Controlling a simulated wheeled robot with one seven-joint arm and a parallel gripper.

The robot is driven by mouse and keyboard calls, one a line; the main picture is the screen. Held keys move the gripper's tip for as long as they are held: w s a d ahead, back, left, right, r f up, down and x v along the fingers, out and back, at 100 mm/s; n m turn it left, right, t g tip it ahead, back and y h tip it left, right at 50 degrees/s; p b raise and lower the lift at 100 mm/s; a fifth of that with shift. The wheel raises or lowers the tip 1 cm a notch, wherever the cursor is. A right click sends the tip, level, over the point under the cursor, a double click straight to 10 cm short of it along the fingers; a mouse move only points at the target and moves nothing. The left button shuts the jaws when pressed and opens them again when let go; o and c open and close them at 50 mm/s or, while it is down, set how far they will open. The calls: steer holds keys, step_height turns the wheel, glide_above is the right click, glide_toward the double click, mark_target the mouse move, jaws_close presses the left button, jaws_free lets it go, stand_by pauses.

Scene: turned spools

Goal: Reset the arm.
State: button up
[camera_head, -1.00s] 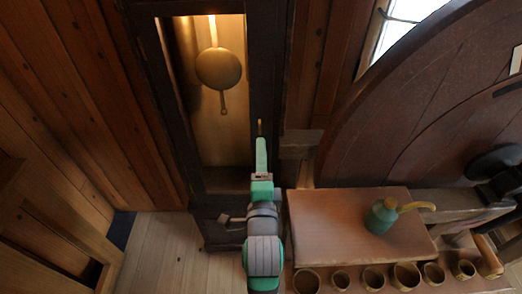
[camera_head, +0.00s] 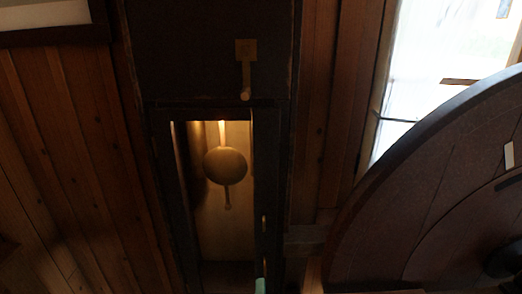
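A small green tip of my own arm (camera_head: 260,285) shows at the bottom edge of the head view, in front of the base of the lit clock case. The rest of the arm is below the frame. My gripper's fingers cannot be made out, so its state is hidden.
A tall dark clock case (camera_head: 160,180) with a round brass pendulum (camera_head: 225,166) stands ahead. A brass handle (camera_head: 245,70) is on its upper part. A large dark wooden wheel (camera_head: 400,215) fills the lower right, below a bright window (camera_head: 445,60). Plank walls lie on both sides.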

steer(key=s+f+n+g, duration=0.1)
steer(key=s+f+n, duration=0.3)
steer(key=s+f, duration=0.3)
steer(key=s+f+n, duration=0.4)
steer(key=s, duration=0.4)
steer(key=s+a+f+n+g, duration=0.1)
steer(key=s+n, duration=0.5)
steer(key=s, duration=1)
steer(key=shift+s+a+f, duration=0.15)
steer(key=shift+a+f, duration=0.05)
steer(key=shift+f, duration=0.2)
